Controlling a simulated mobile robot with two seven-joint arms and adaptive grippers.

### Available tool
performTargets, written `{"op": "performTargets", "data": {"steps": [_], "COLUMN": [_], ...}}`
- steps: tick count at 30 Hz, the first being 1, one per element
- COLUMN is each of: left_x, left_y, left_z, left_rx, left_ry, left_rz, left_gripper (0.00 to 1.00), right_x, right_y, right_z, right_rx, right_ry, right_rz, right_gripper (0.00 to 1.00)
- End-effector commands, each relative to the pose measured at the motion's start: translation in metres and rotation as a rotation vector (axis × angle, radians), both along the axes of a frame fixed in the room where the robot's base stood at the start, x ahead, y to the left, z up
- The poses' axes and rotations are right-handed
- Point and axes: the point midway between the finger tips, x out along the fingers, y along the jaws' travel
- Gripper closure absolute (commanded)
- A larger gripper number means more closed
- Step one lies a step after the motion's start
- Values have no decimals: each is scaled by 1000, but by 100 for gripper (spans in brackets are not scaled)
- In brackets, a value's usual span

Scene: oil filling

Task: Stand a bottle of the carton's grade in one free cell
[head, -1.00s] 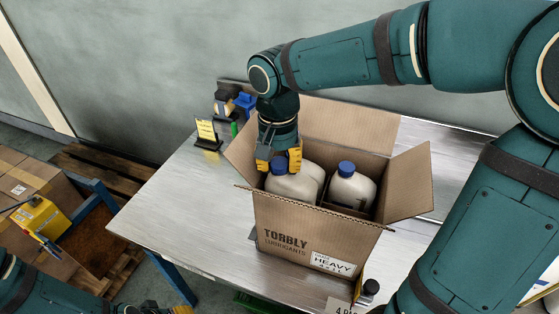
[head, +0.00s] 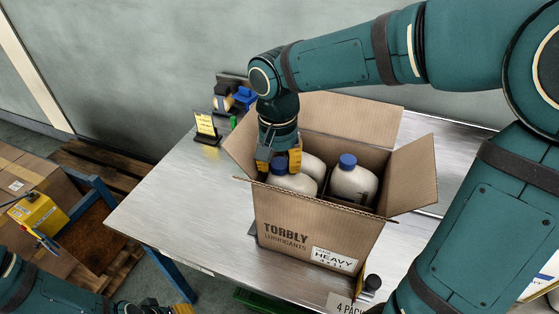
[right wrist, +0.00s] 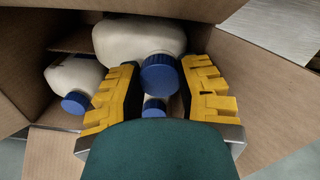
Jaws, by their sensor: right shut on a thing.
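The open cardboard carton (head: 285,250) stands on the metal table, printed TORBLY LUBRICANTS with a HEAVY label (head: 334,259). My right gripper (head: 279,160) is inside its left part, shut on a white bottle (head: 293,184) at its blue cap. The bottle is upright, mostly below the rim; its base is hidden. Another white bottle (head: 313,167) is just behind, and a third (head: 352,186) stands to the right. In the right wrist view, a blue cap (right wrist: 160,74) shows between my yellow fingers. My left gripper (head: 165,307) is partly cut off at the bottom edge.
The carton's flaps (head: 413,172) stand open around it. A yellow sign (head: 205,126) and blue-and-black items (head: 235,98) stand at the back left. A small dark-capped bottle (head: 371,285) is near the carton's front right. The table's left part is clear.

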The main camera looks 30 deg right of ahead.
Motion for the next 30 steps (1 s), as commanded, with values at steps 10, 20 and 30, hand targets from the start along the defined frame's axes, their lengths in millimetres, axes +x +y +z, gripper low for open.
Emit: {"op": "performTargets", "data": {"steps": [10, 20, 30], "left_x": [0, 0, 0], "left_y": [0, 0, 0], "left_z": [-3, -3, -3], "left_rx": [0, 0, 0], "left_ry": [0, 0, 0], "left_rz": [0, 0, 0], "left_gripper": [53, 53, 53], "right_x": [0, 0, 2], "right_y": [0, 0, 2], "right_z": [-4, 3, 67], "right_rx": [0, -1, 0], "right_ry": [-1, 1, -5], "right_rz": [0, 0, 0], "right_gripper": [36, 36, 36]}}
